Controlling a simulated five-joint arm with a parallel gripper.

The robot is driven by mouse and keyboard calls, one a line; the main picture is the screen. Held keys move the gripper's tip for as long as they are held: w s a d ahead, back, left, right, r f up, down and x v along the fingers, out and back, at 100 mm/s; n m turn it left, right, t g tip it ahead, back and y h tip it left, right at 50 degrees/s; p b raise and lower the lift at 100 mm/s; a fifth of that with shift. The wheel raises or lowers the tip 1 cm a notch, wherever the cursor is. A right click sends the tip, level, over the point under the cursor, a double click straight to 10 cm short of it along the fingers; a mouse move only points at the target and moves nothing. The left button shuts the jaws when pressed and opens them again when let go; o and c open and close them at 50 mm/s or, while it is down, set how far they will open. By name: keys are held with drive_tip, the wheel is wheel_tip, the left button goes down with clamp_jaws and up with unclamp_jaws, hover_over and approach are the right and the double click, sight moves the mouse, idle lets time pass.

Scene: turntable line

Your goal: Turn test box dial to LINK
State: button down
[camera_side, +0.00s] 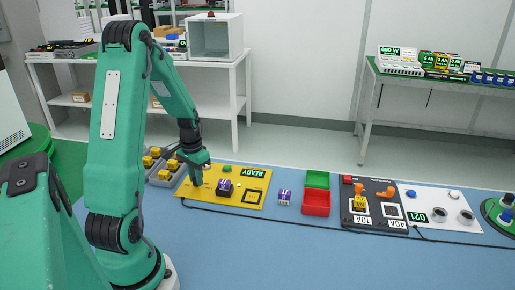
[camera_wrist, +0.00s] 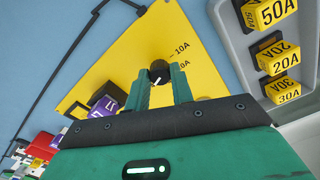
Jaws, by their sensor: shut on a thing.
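The yellow test box (camera_side: 204,197) lies flat on the blue table in the side view and fills the middle of the wrist view (camera_wrist: 125,55). Its dial is a round black knob (camera_wrist: 159,69) with a white mark. My gripper (camera_wrist: 168,78) is shut on the dial, one finger at each side; in the side view my gripper (camera_side: 197,183) points down onto the box's left part and hides the dial. Printed labels reading 10A and a partly covered one sit right of the knob. No LINK label is readable.
A purple-topped block (camera_side: 224,186) sits on the box. Grey bins with yellow blocks (camera_side: 163,166) stand close at its left. Another purple block (camera_side: 284,197), red (camera_side: 317,202) and green (camera_side: 317,179) trays, and a black panel (camera_side: 374,214) stand to the right. A black cable runs along the front.

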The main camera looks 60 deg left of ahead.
drive_tip(key=m, duration=0.3)
drive_tip(key=shift+m, duration=0.3)
idle(0.4)
drive_tip(key=c, duration=1.2)
unclamp_jaws()
drive_tip(key=shift+r, duration=0.1)
drive_tip(key=shift+r, duration=3.85)
